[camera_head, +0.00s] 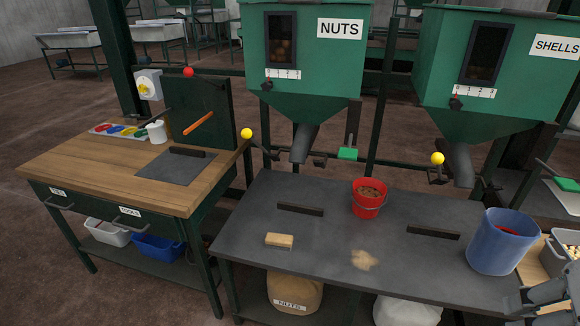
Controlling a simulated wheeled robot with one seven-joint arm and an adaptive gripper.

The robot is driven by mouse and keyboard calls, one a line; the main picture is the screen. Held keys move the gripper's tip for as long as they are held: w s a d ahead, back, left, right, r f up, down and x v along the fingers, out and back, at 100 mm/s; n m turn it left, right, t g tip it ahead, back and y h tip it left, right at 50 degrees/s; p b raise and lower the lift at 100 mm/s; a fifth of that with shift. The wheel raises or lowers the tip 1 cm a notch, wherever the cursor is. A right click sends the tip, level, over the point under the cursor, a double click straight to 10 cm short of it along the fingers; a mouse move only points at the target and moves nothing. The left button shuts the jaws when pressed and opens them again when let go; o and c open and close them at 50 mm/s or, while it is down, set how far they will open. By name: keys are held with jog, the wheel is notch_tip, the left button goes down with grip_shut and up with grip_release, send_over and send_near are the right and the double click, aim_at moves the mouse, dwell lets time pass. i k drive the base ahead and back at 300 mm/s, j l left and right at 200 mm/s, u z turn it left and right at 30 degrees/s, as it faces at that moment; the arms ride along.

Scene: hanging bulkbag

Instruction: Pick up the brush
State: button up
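A tan block-shaped brush (279,240) lies on the dark grey table, left of the middle and close to the front edge. Its bristles cannot be made out clearly. A light brown pile of spilled material (364,259) lies on the same table to its right. My gripper (540,296) shows only in part at the bottom right corner, far to the right of the brush and apart from it. Whether its fingers are open or shut cannot be told.
The dark table (330,222) also bears a red bucket (369,199), a blue bucket (501,241) and two low dark bars. Green NUTS (305,60) and SHELLS (497,75) hoppers hang behind. A wooden bench (75,163) stands left. The space around the brush is clear.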

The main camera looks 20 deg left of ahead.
aim_at(273, 240)
jog(key=j+u, duration=0.1)
jog(key=u, duration=0.7)
jog(key=j+z, duration=0.25)
jog(key=j, duration=0.4)
jog(key=l+u, duration=0.45)
jog(key=l, duration=0.75)
